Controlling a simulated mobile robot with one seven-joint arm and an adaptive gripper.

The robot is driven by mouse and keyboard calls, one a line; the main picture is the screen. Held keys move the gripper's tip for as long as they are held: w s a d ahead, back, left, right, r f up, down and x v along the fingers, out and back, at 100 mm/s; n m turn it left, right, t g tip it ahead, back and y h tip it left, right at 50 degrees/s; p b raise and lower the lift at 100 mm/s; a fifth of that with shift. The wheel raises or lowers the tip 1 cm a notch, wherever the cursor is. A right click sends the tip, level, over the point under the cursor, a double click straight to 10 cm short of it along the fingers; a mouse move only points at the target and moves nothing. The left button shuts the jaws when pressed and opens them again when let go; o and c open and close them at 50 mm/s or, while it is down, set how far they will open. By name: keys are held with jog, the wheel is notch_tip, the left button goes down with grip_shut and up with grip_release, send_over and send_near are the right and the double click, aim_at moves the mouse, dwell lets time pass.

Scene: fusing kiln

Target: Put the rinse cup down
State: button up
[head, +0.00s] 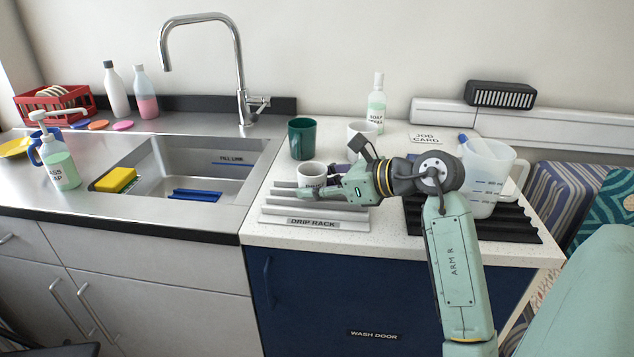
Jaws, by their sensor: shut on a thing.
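A white cup (312,174) with dark lettering, partly hidden, is at the drip rack (314,223) on the white counter. I take it for the rinse cup. My gripper (332,182) reaches in from the right and is shut on this cup at its right side. The cup looks upright. It appears low over the rear slats of the rack; I cannot tell whether its base touches them. My gripper and wrist hide the right part of the rack.
A green mug (301,138), a white mug (360,131) and a soap bottle (376,105) stand behind. A clear measuring jug (489,180) stands on a black ribbed mat (515,222) at right. The sink (190,167) is left.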

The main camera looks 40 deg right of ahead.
jog(key=shift+f, duration=0.15)
jog(key=o, duration=1)
jog(key=shift+c, duration=0.2)
jog(key=shift+r, duration=0.3)
jog(key=b+v, duration=0.3)
jog(key=v, duration=0.7)
jog(key=shift+s+d, duration=0.15)
jog(key=shift+s, duration=0.25)
jog(key=shift+s+d+r+b, duration=0.1)
jog(key=shift+s+r+b, duration=0.2)
jog(key=shift+s, duration=0.2)
